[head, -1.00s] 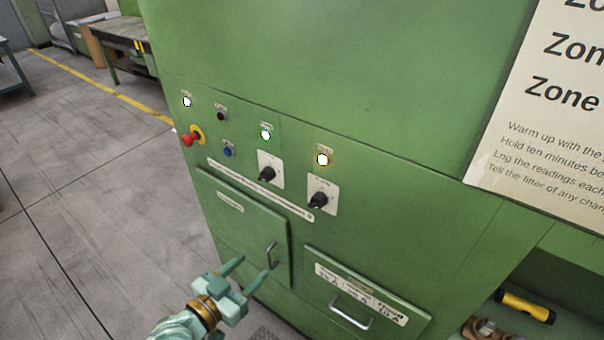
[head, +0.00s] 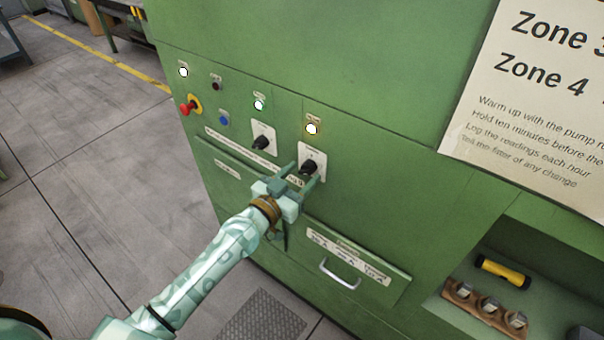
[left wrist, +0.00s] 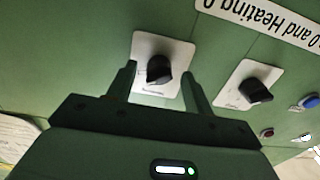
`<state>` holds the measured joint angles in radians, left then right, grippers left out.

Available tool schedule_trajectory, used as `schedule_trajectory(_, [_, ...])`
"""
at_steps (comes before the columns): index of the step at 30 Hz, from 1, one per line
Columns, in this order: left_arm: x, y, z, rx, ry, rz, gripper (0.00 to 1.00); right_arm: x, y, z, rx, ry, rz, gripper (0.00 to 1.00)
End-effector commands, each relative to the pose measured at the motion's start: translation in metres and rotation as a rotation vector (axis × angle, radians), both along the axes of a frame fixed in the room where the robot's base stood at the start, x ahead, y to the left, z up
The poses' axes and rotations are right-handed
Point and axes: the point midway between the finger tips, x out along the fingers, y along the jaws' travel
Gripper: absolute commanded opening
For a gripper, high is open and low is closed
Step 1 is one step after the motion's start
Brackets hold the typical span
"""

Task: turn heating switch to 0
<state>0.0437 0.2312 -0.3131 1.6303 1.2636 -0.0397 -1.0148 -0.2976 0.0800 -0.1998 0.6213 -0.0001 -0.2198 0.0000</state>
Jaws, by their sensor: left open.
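Two black rotary switches on white plates are on the green panel. The right-hand switch (head: 309,167) sits under a glowing lamp; its small label is unreadable. In the left wrist view, this switch (left wrist: 158,70) shows between my fingers, its pointer tilted. My left gripper (head: 303,174) is open, with one fingertip on each side of this knob; I cannot tell whether they touch it. The other switch (head: 262,142) is to the left, and also shows in the left wrist view (left wrist: 257,92). My right gripper is not in view.
A red emergency button (head: 188,106), a blue button (head: 224,120) and lit lamps are left of the switches. A drawer handle (head: 340,274) sticks out below. A label strip (left wrist: 262,18) reads "0 and Heating 0". A yellow flashlight (head: 502,271) lies on the shelf at right.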

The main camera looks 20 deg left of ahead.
Motion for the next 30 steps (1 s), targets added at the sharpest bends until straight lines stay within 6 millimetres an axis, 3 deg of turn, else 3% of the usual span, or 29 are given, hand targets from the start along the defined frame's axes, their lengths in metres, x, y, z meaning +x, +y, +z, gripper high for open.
schedule_trajectory(11, [0.0075, -0.0029, 0.0002, -0.001, 0.0, 0.0, 0.51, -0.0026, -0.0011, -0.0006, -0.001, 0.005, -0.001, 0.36])
schedule_trajectory(16, [0.0074, -0.0027, 0.0001, -0.001, 0.0, 0.0, 0.07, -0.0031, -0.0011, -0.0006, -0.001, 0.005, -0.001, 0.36])
schedule_trajectory(30, [0.0073, -0.0032, 0.0008, -0.077, 0.027, -0.001, 0.07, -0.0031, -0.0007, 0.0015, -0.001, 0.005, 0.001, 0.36])
